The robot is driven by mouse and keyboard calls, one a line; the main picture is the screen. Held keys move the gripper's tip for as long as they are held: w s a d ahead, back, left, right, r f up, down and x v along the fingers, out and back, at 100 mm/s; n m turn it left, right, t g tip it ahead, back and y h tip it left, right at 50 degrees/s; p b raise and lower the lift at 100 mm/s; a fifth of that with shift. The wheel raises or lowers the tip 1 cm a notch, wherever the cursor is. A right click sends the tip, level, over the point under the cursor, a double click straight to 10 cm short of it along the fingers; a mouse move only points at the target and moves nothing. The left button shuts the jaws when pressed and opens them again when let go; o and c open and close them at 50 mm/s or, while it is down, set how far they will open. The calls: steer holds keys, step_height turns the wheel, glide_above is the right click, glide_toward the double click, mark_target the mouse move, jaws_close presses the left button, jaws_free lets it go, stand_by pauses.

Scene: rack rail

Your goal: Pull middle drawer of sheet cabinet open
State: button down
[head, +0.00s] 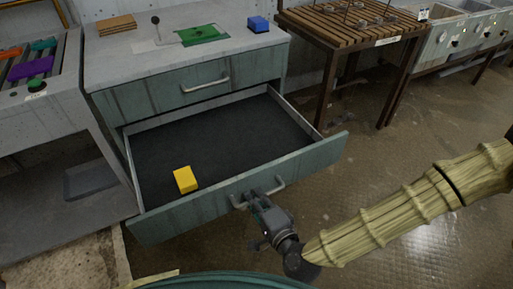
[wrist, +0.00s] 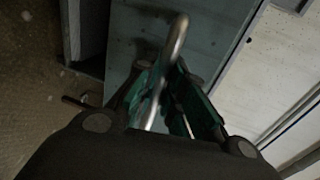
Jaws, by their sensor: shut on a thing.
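The grey-green sheet cabinet (head: 105,103) stands at the upper left of the head view. Its middle drawer (head: 170,222) is pulled far out, showing a dark inside with a yellow block (head: 185,180) near the front left. My gripper (head: 257,202) is at the drawer's front, shut on the metal bar handle (head: 279,185). In the wrist view, the handle (wrist: 177,40) runs between the green-padded fingers of my gripper (wrist: 170,95). Part of the handle is hidden behind my gripper in the head view. The top drawer (head: 150,95) above is shut.
On the cabinet top lie a green sheet (head: 203,34), a blue block (head: 258,24) and brown boards (head: 116,25). A slatted wooden table (head: 350,30) stands to the right, a grey bench (head: 50,110) to the left. Floor (head: 400,150) at right is clear.

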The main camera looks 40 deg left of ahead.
steer(key=c, duration=1.5)
jaws_free()
steer(key=shift+d, duration=0.1)
steer(key=shift+v, duration=3.7)
steer(key=shift+f, duration=0.1)
